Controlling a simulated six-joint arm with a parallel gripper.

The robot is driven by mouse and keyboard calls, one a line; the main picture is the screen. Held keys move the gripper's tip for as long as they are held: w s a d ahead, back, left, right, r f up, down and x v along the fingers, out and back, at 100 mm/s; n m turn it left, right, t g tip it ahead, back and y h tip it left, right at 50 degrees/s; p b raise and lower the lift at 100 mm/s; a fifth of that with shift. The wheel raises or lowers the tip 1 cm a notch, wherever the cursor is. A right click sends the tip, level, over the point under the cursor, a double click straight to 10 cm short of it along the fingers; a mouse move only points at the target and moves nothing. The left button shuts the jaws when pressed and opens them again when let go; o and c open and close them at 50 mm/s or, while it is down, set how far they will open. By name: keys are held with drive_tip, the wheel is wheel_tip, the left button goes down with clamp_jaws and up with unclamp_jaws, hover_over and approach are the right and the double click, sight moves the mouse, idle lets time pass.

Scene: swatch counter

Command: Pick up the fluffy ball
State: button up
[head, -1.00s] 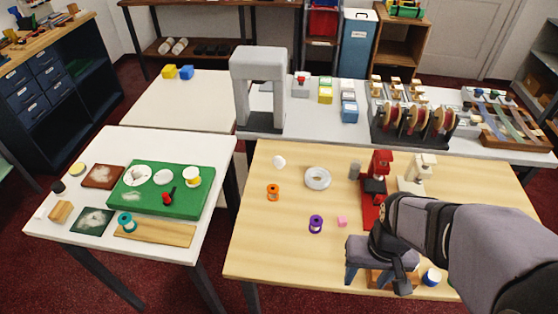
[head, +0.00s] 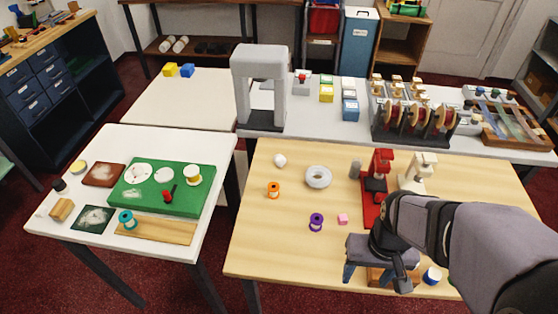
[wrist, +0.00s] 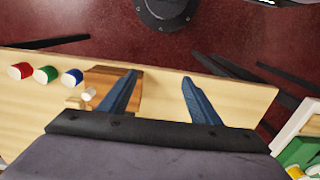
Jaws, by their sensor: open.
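A small white ball (head: 280,160), which looks like the fluffy ball, sits near the back left of the wooden table (head: 260,245). Its texture is too small to make out. My gripper (head: 381,277) is at the front of the same table, well to the right of the ball and nearer the front edge. In the wrist view my gripper (wrist: 159,78) has its two blue fingers spread apart with nothing held between them. The ball is not in the wrist view.
A white ring (head: 318,177), an orange spool (head: 273,190), a purple spool (head: 316,222) and a pink cube (head: 342,219) lie between ball and gripper. A red device (head: 377,180) stands behind my gripper. A wooden block (wrist: 126,98) lies below the fingers. The table's front left is clear.

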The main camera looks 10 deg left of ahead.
drive_tip(key=shift+r, duration=0.15)
wheel_tip(320, 180, up, 5)
drive_tip(key=w+a+f+n+t+y+b, duration=0.1)
drive_tip(key=w+a+t, duration=0.3)
drive_tip(key=w+a, duration=0.6)
drive_tip(key=w+a+f+n+t+y, duration=0.1)
drive_tip(key=w+a+t, duration=0.45)
drive_tip(key=w, duration=0.75)
drive_tip(key=w+a+n+t+y+b, duration=0.1)
drive_tip(key=w+a+t, duration=0.3)
drive_tip(key=w+a, duration=0.6)
approach(280, 163)
drive_tip(key=w, duration=0.3)
drive_tip(key=shift+a+f+m, duration=0.3)
drive_tip(key=shift+a+f, duration=0.05)
drive_tip(key=shift+a, duration=0.05)
drive_tip(key=shift+f, duration=0.25)
drive_tip(key=shift+p+x, duration=0.35)
drive_tip(key=shift+x, duration=0.65)
